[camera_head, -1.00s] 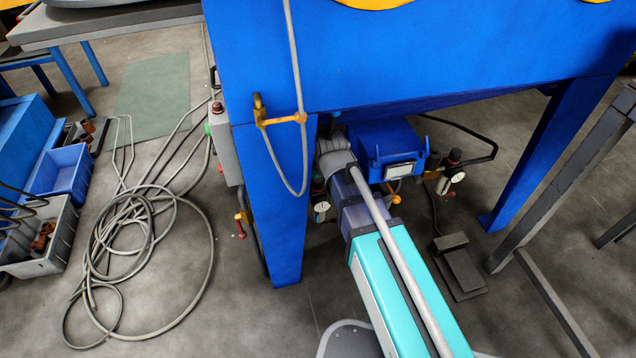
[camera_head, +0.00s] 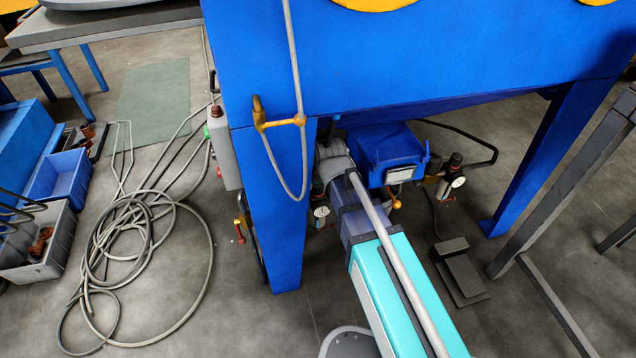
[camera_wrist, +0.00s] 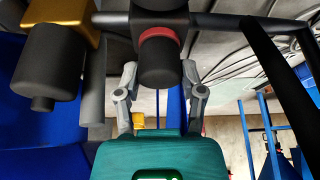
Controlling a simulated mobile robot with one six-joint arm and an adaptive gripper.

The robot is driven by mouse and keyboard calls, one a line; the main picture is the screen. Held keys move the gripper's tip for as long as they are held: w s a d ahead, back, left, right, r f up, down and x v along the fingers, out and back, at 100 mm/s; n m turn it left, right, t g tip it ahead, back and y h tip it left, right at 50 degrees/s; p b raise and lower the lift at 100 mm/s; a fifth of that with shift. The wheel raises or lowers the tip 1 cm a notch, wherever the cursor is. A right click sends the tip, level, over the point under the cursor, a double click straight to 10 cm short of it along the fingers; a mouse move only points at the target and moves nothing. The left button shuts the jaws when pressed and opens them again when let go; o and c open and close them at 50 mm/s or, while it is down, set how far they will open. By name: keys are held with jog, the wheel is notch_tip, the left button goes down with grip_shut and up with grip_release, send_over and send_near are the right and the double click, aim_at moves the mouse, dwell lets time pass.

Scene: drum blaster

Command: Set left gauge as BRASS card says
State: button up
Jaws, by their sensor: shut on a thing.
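My gripper (camera_wrist: 160,72) is shut on a black regulator knob with a red ring (camera_wrist: 160,62); its two grey fingers stand on either side of the knob. In the head view my wrist hides the gripper and this knob. The left gauge (camera_head: 321,211) is a small white dial just left of my wrist, under the blue cabinet; its reading is too small to tell. The right gauge (camera_head: 458,181) sits below another black-topped regulator. No BRASS card can be made out.
A blue box (camera_head: 388,150) with a white label is right of my wrist. The cabinet leg (camera_head: 288,230) stands close on the left. A dark pedal (camera_head: 460,272) lies on the floor at right, and coiled hoses (camera_head: 140,240) lie at left. A black cylinder (camera_wrist: 50,60) hangs beside the gripped knob.

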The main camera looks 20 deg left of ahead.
jog(key=shift+c, duration=0.4)
jog(key=shift+m, duration=0.4)
jog(key=o, duration=1.1)
jog(key=shift+o, duration=0.2)
jog(key=shift+n, duration=0.5)
